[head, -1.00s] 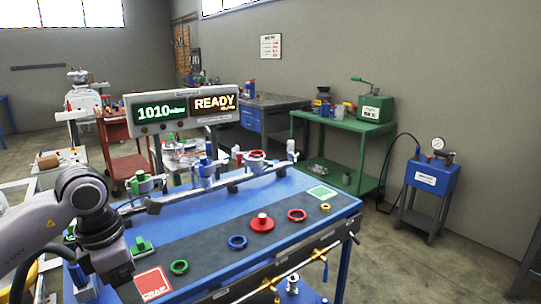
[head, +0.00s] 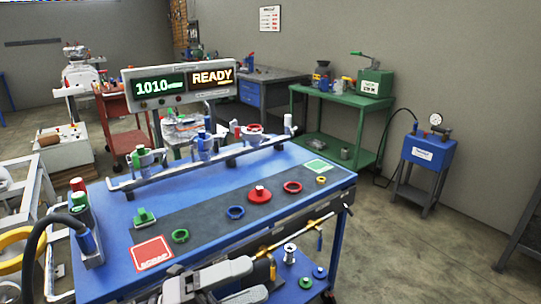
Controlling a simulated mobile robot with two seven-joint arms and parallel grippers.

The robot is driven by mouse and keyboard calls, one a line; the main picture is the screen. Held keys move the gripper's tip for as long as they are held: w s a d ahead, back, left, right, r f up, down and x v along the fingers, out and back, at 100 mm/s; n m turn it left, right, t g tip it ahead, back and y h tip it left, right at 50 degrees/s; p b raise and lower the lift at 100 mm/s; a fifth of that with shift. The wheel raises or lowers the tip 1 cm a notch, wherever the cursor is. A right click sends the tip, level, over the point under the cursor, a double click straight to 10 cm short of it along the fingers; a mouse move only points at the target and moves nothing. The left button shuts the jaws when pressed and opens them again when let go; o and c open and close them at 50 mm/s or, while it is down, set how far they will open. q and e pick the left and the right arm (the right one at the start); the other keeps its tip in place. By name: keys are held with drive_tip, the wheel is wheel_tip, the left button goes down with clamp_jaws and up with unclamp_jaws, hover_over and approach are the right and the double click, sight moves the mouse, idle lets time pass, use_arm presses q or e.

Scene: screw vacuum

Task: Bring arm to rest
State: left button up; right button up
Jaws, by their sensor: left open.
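My left gripper (head: 262,272) is low at the bottom of the head view, in front of the near edge of the blue workbench (head: 110,265). It is open, with nothing seen between its fingers, and it is apart from the parts on the bench top. The rest of the left arm is mostly cut off by the bottom edge. My right gripper is not in view.
On the bench lie a red scrap plate (head: 152,253), green ring (head: 180,236), blue ring (head: 236,212), red flanged part (head: 260,195) and red ring (head: 292,187). A display (head: 182,83) reads 1010 and READY. Floor at the right (head: 420,250) is clear.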

use_arm(q)
drive_tip(key=w+a+f+n+t+y, duration=0.2)
drive_tip(key=a+f+n+t+y, duration=0.85)
drive_tip(key=n, duration=1.05)
drive_tip(key=s+a+f+n+g+y, duration=0.2)
drive_tip(key=s+f+n+y, duration=0.2)
drive_tip(key=f, duration=0.4)
drive_tip(key=s+a+f+n+g+y+p, duration=0.1)
drive_tip(key=s+a+f+n+g+y, duration=0.2)
drive_tip(key=s+f+n, duration=0.3)
drive_tip(key=s+f+y, duration=0.1)
drive_tip(key=s+f, duration=0.2)
drive_tip(key=shift+a+f, duration=0.25)
drive_tip(key=shift+s+g, duration=0.1)
drive_tip(key=shift+g, duration=0.15)
